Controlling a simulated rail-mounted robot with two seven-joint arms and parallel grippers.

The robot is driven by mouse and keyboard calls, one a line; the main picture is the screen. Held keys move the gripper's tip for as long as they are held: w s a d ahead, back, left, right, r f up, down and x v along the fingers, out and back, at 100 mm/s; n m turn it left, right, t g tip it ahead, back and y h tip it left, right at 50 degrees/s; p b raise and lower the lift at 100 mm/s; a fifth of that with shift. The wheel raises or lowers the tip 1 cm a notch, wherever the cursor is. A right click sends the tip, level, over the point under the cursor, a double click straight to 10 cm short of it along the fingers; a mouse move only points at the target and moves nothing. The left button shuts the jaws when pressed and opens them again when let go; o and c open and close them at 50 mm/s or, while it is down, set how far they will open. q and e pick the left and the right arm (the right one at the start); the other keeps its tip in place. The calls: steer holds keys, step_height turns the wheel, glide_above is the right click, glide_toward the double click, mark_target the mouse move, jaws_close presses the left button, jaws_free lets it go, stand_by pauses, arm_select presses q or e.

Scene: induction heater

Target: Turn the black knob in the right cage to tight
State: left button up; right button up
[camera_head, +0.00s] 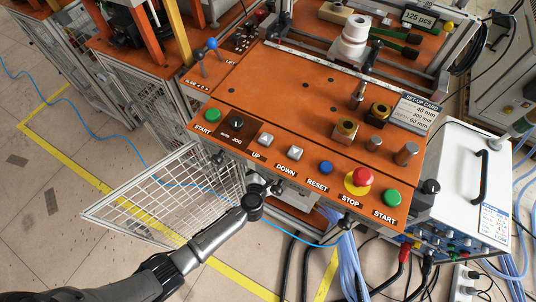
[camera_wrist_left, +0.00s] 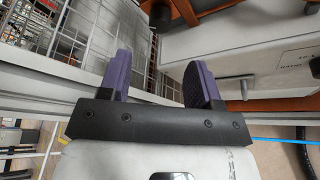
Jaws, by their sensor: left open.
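My left arm comes in from the lower left in the head view. Its gripper (camera_head: 264,187) is at the front edge of the orange panel, partly hidden beside the open mesh door. In the left wrist view the two purple fingers (camera_wrist_left: 158,78) stand apart with nothing between them. A small dark rounded part (camera_wrist_left: 160,16) shows beyond them at the top; I cannot tell whether it is the task's knob. The inside of the cage below the panel is mostly hidden in the head view. My right gripper is not in view.
The mesh door (camera_head: 165,195) stands open left of my forearm. The orange panel (camera_head: 290,110) carries buttons, a black selector (camera_head: 236,123) and a red stop button (camera_head: 362,176). A white box (camera_head: 462,180) stands right. In the left wrist view a metal handle (camera_wrist_left: 236,84) is near the right finger.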

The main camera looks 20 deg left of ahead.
arm_select(q)
steer(key=b+x, duration=0.3)
steer(key=x, duration=0.4)
steer(key=shift+f, duration=0.1)
steer(key=shift+b+x, duration=0.55)
steer(key=shift+x, duration=0.4)
steer(key=c, duration=0.9)
steer(key=shift+m+y, duration=0.3)
steer(key=shift+m, duration=0.2)
steer(key=shift+c, duration=0.2)
steer(key=o, duration=0.9)
steer(key=shift+o, duration=0.2)
